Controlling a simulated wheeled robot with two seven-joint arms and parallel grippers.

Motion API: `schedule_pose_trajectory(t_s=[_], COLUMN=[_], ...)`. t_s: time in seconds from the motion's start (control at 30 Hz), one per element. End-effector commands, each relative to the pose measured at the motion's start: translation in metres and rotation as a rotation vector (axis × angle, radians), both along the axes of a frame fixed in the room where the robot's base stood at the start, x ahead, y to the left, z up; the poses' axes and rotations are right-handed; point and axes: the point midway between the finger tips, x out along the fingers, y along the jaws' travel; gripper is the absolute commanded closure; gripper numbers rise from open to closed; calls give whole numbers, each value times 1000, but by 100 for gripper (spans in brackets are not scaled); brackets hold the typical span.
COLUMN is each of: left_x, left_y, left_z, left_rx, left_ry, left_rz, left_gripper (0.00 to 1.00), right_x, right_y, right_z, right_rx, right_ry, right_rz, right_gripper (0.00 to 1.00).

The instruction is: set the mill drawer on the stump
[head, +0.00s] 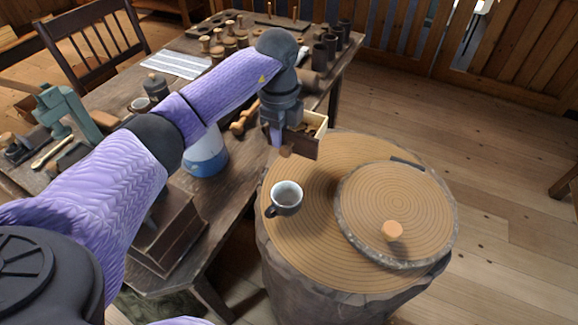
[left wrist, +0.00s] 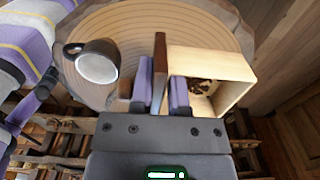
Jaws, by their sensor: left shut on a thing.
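The mill drawer (head: 314,138) is a small open wooden box with a pale inside and a darker front panel. Dark bits lie in it. My left gripper (head: 284,143) is shut on the drawer. In the left wrist view the fingers (left wrist: 161,92) pinch the front panel, and the drawer (left wrist: 232,66) opens toward the camera. In the head view the drawer appears at the far left edge of the round stump (head: 310,262); I cannot tell whether it touches the stump. The stump top also shows in the left wrist view (left wrist: 135,22). My right gripper is not in view.
A dark-handled cup (head: 286,196) stands on the stump's left part. A round bark-edged board (head: 370,215) with a wooden knob (head: 392,231) covers its right part. The table (head: 228,180) holds several spools, dark cups, a blue-white jar (head: 205,155) and a brown box (head: 172,238).

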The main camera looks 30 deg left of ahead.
Motion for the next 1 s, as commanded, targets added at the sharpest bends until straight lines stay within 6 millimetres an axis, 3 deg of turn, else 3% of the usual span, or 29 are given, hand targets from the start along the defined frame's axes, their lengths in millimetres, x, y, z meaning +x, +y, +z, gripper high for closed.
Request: schedule_pose_trajectory(t_s=[0.03,0.3,0.67,0.7,0.83,1.0], left_x=[-1,-1,0,0,0,0], left_y=[0,-1,0,0,0,0], left_z=[-17,-74,-80,-80,-79,-79], left_rx=[-1,0,0,0,0,0], left_ry=[5,4,0,0,0,0], left_rz=[-1,-4,-6,-6,-7,-7], left_gripper=[100,100,100,76,48,45], right_x=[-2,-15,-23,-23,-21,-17], right_y=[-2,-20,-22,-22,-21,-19], right_z=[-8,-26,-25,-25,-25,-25], right_rx=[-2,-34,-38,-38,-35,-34], right_ry=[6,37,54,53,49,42], right_rz=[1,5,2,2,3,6], right_gripper=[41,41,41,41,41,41])
